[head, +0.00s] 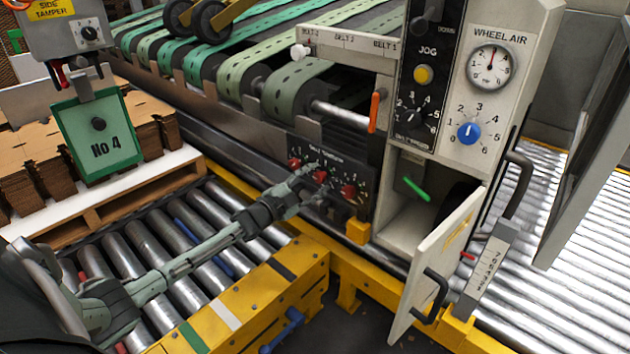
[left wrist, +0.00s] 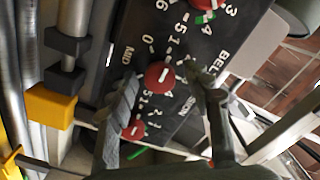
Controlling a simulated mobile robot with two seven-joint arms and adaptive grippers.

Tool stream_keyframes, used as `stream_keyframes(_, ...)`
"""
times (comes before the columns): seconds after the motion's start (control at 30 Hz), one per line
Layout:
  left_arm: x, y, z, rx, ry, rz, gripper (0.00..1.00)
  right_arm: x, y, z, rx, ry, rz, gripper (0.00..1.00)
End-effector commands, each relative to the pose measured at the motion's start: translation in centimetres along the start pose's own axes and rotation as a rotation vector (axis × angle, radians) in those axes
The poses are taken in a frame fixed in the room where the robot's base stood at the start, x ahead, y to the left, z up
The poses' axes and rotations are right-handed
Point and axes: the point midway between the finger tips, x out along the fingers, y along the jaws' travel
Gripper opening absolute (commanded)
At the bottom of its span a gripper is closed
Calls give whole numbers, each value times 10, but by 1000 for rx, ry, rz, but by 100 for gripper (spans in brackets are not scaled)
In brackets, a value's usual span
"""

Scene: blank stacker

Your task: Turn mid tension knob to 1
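The belt tension panel (head: 336,157) is a dark plate with a row of red knobs, low on the machine front. In the left wrist view the middle red knob (left wrist: 159,74) has a white pointer line and printed numbers around it. I cannot tell which number it points to. My left gripper (head: 313,180) is at the panel; in the left wrist view its fingers (left wrist: 160,82) are apart, one on each side of the middle knob. I cannot tell whether they touch it. Another red knob (left wrist: 133,129) is lower, and one (left wrist: 204,16) is higher. My right gripper is not in view.
A white control cabinet (head: 500,110) with a blue knob (head: 468,133) and a gauge stands to the right; its lower door (head: 437,262) hangs open. A roller conveyor (head: 140,245) with a yellow frame lies below my left arm. Green belts (head: 250,75) run above.

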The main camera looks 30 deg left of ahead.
Motion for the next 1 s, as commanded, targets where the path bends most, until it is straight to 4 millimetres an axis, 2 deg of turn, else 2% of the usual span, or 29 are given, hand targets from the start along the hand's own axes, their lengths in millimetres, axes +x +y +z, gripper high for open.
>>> stream_keyframes(0.23,0,0,0,1,0,1,51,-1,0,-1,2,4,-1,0)
stream_keyframes(0.37,-8,1,1,0,-1,2,51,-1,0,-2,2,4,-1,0)
stream_keyframes(0.47,-23,2,1,1,-1,3,51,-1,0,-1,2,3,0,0)
stream_keyframes(0.8,-92,2,0,0,-1,3,51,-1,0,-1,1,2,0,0)
stream_keyframes(1.0,-116,1,0,-1,0,1,51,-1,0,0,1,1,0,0)
